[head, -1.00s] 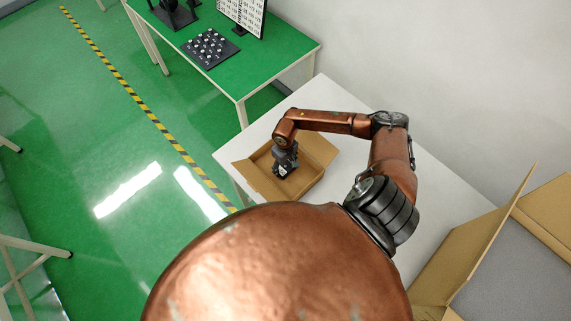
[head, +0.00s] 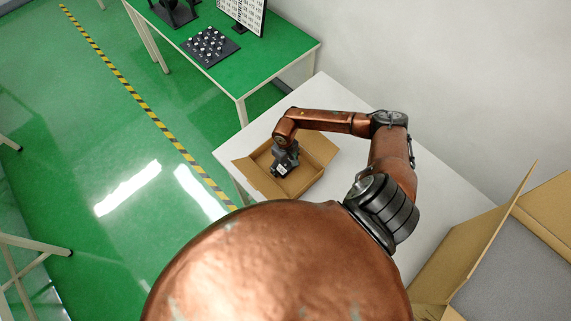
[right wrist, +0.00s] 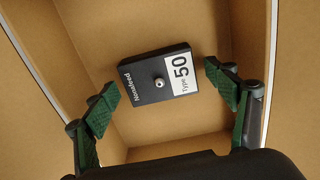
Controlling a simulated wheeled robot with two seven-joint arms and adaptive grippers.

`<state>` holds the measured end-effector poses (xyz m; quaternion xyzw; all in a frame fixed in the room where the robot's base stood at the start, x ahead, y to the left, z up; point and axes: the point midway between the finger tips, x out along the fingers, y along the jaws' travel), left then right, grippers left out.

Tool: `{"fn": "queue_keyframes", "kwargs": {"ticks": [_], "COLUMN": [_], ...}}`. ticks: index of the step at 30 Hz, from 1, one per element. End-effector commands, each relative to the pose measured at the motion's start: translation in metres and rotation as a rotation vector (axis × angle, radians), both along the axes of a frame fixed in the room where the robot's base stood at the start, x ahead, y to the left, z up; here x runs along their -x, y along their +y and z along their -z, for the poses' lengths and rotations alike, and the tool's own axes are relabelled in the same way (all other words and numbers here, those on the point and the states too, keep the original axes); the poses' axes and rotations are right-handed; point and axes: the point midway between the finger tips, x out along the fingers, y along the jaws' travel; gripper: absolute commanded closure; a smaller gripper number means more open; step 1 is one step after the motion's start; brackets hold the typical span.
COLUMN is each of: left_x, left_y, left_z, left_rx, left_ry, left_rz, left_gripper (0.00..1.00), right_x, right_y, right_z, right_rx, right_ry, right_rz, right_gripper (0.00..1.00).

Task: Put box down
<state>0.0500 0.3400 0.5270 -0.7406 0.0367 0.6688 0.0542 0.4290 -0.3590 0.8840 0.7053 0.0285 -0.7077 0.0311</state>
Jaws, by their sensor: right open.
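My right gripper (head: 281,168) reaches down into the carton. In the right wrist view its green-padded fingers (right wrist: 160,85) are spread on either side of the black box, with a small gap at each side. In the head view the gripper mostly hides the box. My left gripper is out of view.
The carton stands near the left edge of a white table (head: 335,95). A larger open cardboard box (head: 470,245) is at the lower right. A green table (head: 270,60) with a black tray of small parts (head: 210,47) stands behind. The white table is bare between the boxes.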

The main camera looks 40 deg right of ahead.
Motion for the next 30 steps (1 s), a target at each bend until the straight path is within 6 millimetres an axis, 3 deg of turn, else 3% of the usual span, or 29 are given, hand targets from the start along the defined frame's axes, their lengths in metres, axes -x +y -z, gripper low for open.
{"fn": "queue_keyframes", "kwargs": {"ticks": [5, 15, 21, 30], "left_x": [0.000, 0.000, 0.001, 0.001], "left_y": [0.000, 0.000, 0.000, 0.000], "left_z": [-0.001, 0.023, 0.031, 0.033], "left_rx": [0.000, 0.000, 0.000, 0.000], "left_ry": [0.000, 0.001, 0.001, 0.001], "left_rz": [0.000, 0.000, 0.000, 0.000], "left_gripper": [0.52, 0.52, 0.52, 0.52], "right_x": [-0.002, -0.001, -0.001, 0.000], "right_y": [-0.001, -0.001, 0.000, 0.000], "right_z": [-0.010, -0.079, -0.110, -0.123], "right_rx": [0.001, 0.003, 0.002, 0.000], "right_ry": [-0.004, -0.004, -0.001, 0.000], "right_rz": [-0.001, -0.003, -0.001, 0.000], "right_gripper": [0.21, 0.21, 0.21, 0.21]}}
